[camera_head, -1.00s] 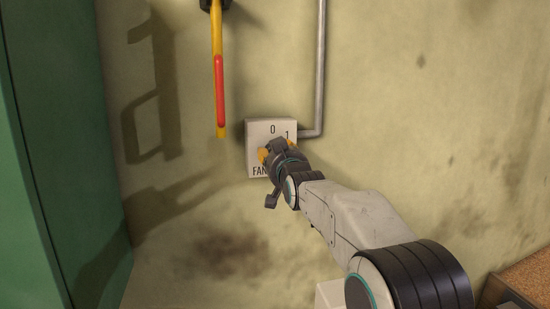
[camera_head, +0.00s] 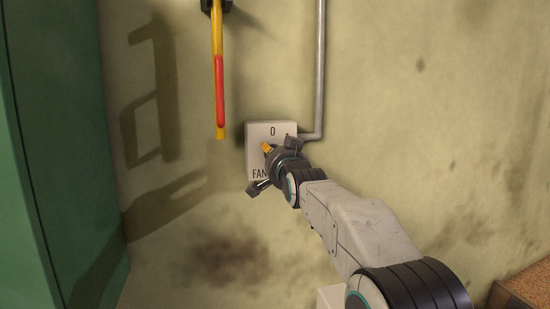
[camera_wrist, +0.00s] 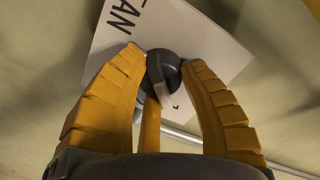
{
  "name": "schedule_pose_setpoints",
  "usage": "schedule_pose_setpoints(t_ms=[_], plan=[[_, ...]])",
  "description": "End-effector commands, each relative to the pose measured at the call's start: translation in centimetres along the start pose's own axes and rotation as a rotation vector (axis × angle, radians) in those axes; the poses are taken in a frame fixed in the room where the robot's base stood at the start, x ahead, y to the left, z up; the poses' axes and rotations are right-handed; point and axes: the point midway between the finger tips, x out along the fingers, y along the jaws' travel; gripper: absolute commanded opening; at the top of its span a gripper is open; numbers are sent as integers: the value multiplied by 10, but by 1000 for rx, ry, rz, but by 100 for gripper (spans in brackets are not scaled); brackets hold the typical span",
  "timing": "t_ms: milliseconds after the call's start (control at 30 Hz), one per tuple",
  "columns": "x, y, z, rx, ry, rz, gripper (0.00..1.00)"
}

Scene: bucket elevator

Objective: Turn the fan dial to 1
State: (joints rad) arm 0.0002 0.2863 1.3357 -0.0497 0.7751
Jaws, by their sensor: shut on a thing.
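The white fan panel (camera_head: 257,133) is on the wall, with a 0 at its top and FAN at its lower left; the 1 at its right is mostly hidden by my gripper. The round dark grey fan dial (camera_wrist: 160,64) with a pale pointer shows in the wrist view. My gripper (camera_wrist: 161,70) is shut on the dial, with yellow fingers on both sides of it. In the head view my gripper (camera_head: 268,148) covers the dial. I cannot tell exactly which mark the pointer meets.
A grey pipe (camera_head: 320,70) runs down the wall to the panel's right side. A yellow and red handle (camera_head: 219,90) hangs above left of the panel. A green cabinet (camera_head: 60,150) stands at the left. The wall below the panel is clear.

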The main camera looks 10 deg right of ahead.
Motion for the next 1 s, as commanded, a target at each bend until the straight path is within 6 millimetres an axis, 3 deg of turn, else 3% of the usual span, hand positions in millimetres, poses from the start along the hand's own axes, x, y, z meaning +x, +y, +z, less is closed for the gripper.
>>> schedule_pose_setpoints(t_ms=[433, 467, 800, 1000], plan=[[0, -2, -3, 11, 7, -6, 6], [0, -2, -3, 11, 7, -6, 40], [0, -1, -1, 10, 3, -3, 68], [0, -1, -1, 10, 2, -2, 68]])
